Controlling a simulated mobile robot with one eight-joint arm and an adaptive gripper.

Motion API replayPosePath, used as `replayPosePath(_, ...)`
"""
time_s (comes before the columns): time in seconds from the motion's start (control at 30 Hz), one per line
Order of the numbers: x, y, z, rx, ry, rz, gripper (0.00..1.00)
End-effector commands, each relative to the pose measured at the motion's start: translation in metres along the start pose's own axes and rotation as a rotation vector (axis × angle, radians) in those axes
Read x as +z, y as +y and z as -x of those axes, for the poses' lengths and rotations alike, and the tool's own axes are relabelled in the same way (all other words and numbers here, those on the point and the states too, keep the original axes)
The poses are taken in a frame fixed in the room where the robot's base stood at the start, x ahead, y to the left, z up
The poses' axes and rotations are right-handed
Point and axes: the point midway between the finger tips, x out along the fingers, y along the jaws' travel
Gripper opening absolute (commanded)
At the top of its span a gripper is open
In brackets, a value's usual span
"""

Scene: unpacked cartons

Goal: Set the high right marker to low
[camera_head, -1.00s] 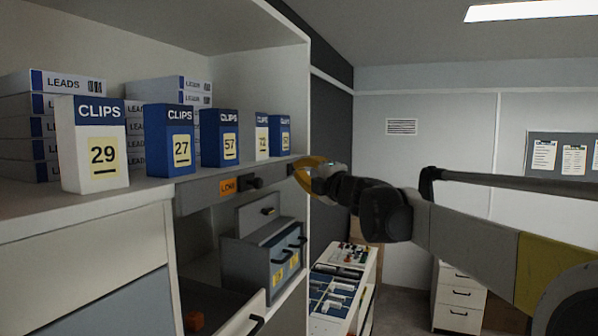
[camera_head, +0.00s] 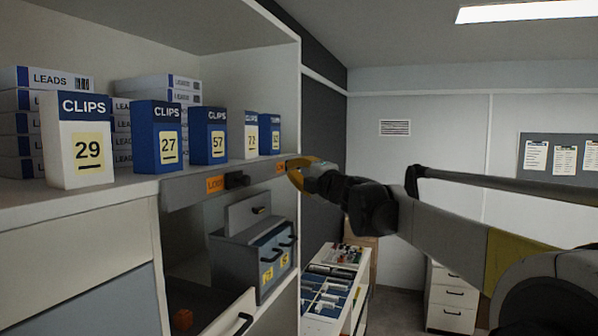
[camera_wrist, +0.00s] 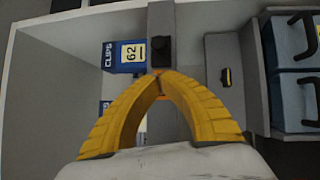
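A black marker knob (camera_head: 237,180) sits on the grey rail (camera_head: 190,192) under the upper shelf edge. It is close beside an orange label (camera_head: 216,184), which seems to read LOW. A second, smaller orange label (camera_head: 281,168) is at the rail's right end, near my gripper (camera_head: 288,166). In the wrist view the knob (camera_wrist: 160,50) stands just beyond my yellow fingertips (camera_wrist: 160,73), apart from them. The fingers arch and meet at the tips, with nothing visibly held. A bit of orange label shows at the tips; its text is hidden.
CLIPS boxes (camera_head: 208,138) line the shelf above the rail. An open drawer (camera_head: 230,318) projects at the bottom. The shelf's side wall (camera_head: 299,90) stands near my gripper.

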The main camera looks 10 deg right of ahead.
Motion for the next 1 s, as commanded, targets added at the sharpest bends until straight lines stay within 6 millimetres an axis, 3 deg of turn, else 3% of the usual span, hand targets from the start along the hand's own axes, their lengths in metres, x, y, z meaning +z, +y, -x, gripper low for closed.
replayPosePath(0.03,-0.007,-0.002,0.004,0.000,0.000,0.000,0.00)
replayPosePath(0.2,-0.004,-0.004,0.049,0.000,-0.003,0.002,0.00)
replayPosePath(0.43,-0.004,-0.002,0.088,0.000,-0.002,0.001,0.00)
replayPosePath(0.6,-0.004,-0.001,0.100,0.000,-0.001,0.001,0.00)
replayPosePath(1.0,-0.004,-0.004,0.102,0.002,-0.009,-0.008,0.00)
